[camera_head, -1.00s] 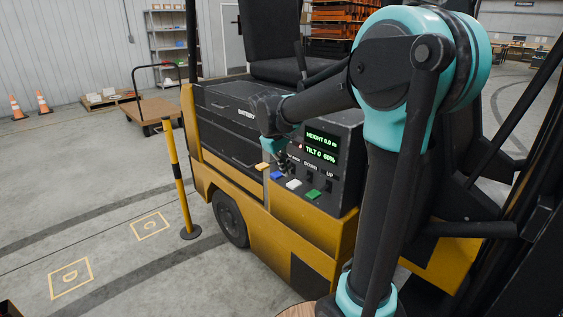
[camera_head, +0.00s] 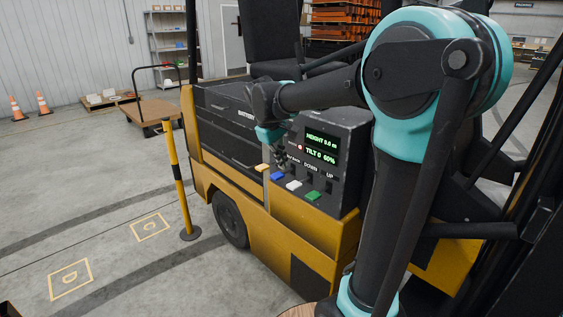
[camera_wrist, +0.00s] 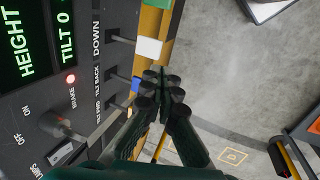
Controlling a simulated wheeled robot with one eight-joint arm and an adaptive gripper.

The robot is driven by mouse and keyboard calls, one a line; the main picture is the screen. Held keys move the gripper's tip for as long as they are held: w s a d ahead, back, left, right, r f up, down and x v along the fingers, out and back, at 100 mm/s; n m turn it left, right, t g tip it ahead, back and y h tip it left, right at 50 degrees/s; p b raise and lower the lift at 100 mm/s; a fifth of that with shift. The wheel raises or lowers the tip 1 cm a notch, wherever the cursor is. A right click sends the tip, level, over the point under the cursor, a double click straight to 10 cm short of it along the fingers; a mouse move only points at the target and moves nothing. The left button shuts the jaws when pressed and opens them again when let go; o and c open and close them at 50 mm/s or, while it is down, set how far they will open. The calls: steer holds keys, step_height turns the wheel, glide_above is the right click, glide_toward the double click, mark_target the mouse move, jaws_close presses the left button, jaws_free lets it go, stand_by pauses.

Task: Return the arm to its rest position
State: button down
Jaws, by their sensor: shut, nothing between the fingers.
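My arm is teal and dark grey and reaches across the right half of the head view. My gripper (camera_head: 281,163) hangs at its end, just in front of the black control panel (camera_head: 347,150) of the yellow forklift. In the wrist view my gripper (camera_wrist: 164,82) shows with its dark fingers together and nothing between them. It is beside the panel (camera_wrist: 60,105), over the lever row and the panel's edge. I cannot tell whether it touches a lever.
The panel has white (camera_head: 293,184), green (camera_head: 313,195) and blue (camera_head: 277,176) lever knobs and a lit display. A yellow-black post (camera_head: 180,185) stands at the forklift's left. A flat cart (camera_head: 150,112) and cones (camera_head: 42,101) are farther back.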

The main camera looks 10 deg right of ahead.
steer(key=s+d+f+m+t+y, duration=0.1)
steer(key=s+d+f+m, duration=0.2)
steer(key=s+f, duration=0.7)
steer(key=s+d+f+m+t+y, duration=0.1)
steer(key=s+d+f+m, duration=0.3)
steer(key=s+f, duration=0.5)
steer(key=shift+s+d+f+y, duration=0.35)
steer(key=shift+s+d+y, duration=0.2)
steer(key=shift+s, duration=0.45)
